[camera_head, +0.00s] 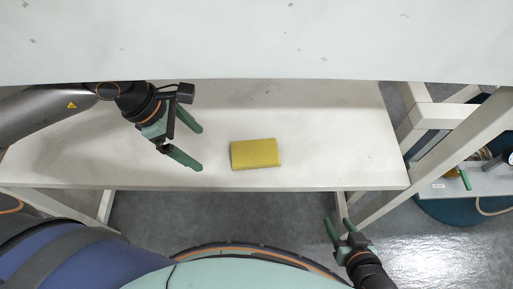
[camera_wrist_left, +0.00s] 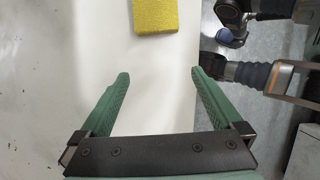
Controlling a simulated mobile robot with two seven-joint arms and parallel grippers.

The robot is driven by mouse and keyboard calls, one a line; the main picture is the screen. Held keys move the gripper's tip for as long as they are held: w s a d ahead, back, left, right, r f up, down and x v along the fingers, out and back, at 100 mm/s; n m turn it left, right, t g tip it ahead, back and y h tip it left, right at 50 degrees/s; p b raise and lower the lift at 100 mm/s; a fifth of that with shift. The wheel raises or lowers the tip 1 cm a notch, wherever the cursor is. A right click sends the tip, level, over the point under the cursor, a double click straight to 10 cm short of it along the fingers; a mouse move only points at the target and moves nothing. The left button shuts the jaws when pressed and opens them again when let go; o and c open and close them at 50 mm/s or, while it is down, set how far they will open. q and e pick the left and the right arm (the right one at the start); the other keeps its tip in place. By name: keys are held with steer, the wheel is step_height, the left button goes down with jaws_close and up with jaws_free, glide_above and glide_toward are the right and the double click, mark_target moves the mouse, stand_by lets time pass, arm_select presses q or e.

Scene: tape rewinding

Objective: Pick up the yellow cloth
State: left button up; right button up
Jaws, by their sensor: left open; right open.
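The yellow cloth (camera_head: 255,153) is a flat rectangular yellow block lying on the white table (camera_head: 330,150), near its front edge. In the left wrist view the cloth (camera_wrist_left: 155,15) shows at the top, ahead of the fingertips and cut off by the frame. My left gripper (camera_head: 200,148) is open and empty, just left of the cloth and apart from it, with its fingers pointing toward it. Its two green fingers (camera_wrist_left: 160,78) are spread in the left wrist view. My right gripper (camera_head: 338,228) is open and empty, in front of the table at the lower right.
A white upper shelf (camera_head: 250,40) overhangs the back of the table. A white frame (camera_head: 440,160) stands at the right, with another bench (camera_head: 470,185) carrying small items beyond it. The tabletop around the cloth is clear.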

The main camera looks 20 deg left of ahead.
arm_select(q)
glide_toward(255, 151)
steer(key=f, duration=0.2)
steer(key=f+p, duration=0.1)
steer(key=shift+s+a, duration=0.3)
steer(key=shift+a, duration=0.05)
steer(key=shift+w+d+f, duration=0.1)
steer(key=shift+w+d, duration=0.1)
steer(key=shift+d, duration=0.3)
steer(key=shift+w+d, duration=0.2)
steer(key=shift+d, duration=0.25)
steer(key=x, duration=0.4)
steer(key=shift+b, duration=0.3)
steer(key=shift+w+d+f, duration=0.1)
steer(key=shift+d+f, duration=0.1)
steer(key=shift+f, duration=0.3)
steer(key=c, duration=1.3)
steer(key=shift+o, duration=0.2)
steer(key=shift+r, duration=0.15)
